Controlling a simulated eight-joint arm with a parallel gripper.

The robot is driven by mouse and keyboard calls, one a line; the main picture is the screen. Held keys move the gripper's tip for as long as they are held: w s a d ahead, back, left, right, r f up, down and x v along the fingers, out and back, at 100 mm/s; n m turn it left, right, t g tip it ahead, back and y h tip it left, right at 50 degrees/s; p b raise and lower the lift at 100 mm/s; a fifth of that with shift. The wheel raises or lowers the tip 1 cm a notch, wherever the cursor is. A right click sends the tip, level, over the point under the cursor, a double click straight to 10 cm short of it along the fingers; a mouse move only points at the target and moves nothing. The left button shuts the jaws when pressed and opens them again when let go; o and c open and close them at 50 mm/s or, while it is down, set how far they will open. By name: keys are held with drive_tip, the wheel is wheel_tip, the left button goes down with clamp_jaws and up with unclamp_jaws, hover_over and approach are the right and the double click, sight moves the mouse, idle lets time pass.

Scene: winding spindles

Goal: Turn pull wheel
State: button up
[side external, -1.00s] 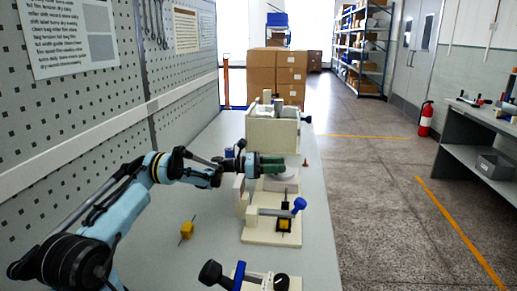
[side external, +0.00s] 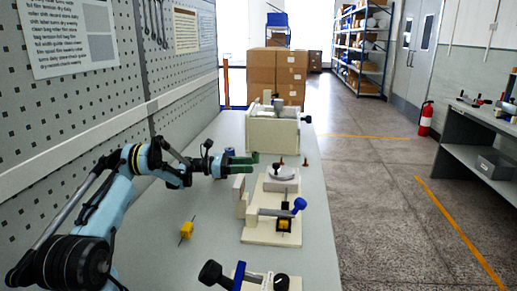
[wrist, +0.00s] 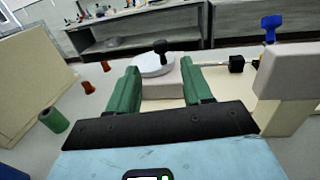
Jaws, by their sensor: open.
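A yellow spindle piece (side external: 284,225) sits in the front part of the fixture, beside a blue-knobbed handle (side external: 299,205).
A cream box-shaped fixture (side external: 272,133) stands behind. A loose yellow piece (side external: 187,230) lies on the table at left. Small orange-brown cones (wrist: 88,87) and a green cylinder (wrist: 54,120) stand left of the gripper. Black-and-blue knobs (side external: 213,273) are at the front.

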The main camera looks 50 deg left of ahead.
drive_tip(key=shift+s+a, duration=0.45)
drive_tip(key=shift+s, duration=0.15)
drive_tip(key=shift+o, duration=0.2)
